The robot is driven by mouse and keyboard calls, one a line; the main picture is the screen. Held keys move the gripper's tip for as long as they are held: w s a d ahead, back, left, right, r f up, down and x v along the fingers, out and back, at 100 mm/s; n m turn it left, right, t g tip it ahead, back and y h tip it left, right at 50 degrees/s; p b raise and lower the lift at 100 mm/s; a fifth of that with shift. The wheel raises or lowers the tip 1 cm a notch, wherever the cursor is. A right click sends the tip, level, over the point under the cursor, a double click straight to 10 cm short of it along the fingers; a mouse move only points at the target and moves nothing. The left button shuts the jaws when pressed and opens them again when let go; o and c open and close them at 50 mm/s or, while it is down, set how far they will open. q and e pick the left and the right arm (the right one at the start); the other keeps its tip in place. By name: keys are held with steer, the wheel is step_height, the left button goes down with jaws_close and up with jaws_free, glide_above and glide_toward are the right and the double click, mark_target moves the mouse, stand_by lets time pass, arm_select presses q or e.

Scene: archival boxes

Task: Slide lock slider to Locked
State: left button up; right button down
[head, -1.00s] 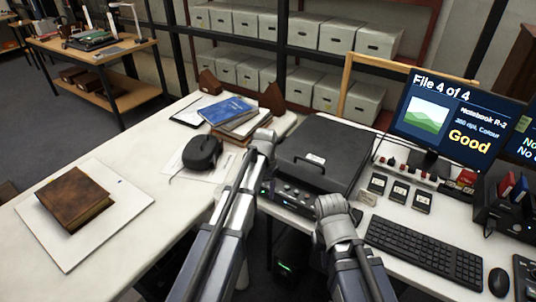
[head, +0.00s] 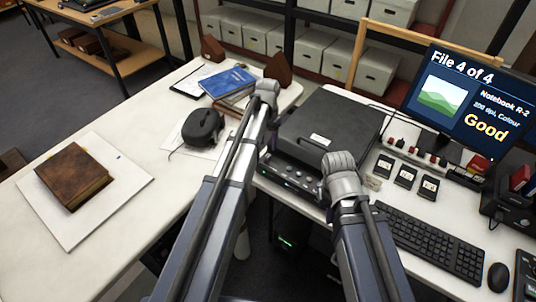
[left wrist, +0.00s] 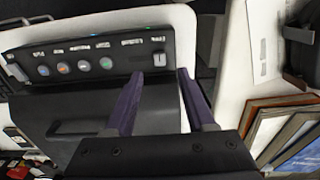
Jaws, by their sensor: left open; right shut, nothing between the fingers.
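The dark grey scanner (head: 338,122) stands on the white desk. In the left wrist view its front panel (left wrist: 100,60) shows round buttons and a small pale slider (left wrist: 158,60) at the right end, with labels too small to read surely. My left gripper (left wrist: 160,75) is open, its two dark fingers apart, their tips near the slider and on either side of it in the picture. I cannot tell whether they touch. In the head view my left gripper (head: 266,90) is at the scanner's left side, fingers hidden. My right gripper (head: 340,163) is shut and empty, in front of the scanner.
A black mouse-shaped device (head: 203,127) and a blue book (head: 230,80) lie left of the scanner. A brown book (head: 74,175) rests on a white board. A keyboard (head: 430,243), several small cards and a monitor (head: 452,100) stand to the right.

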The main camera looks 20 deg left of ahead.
mark_target(268, 155)
arm_select(q)
step_height(268, 155, down, 6)
steer(key=b, duration=0.5)
steer(key=shift+f+b, duration=0.2)
steer(key=shift+b, duration=0.2)
jaws_close()
stand_by(0.9)
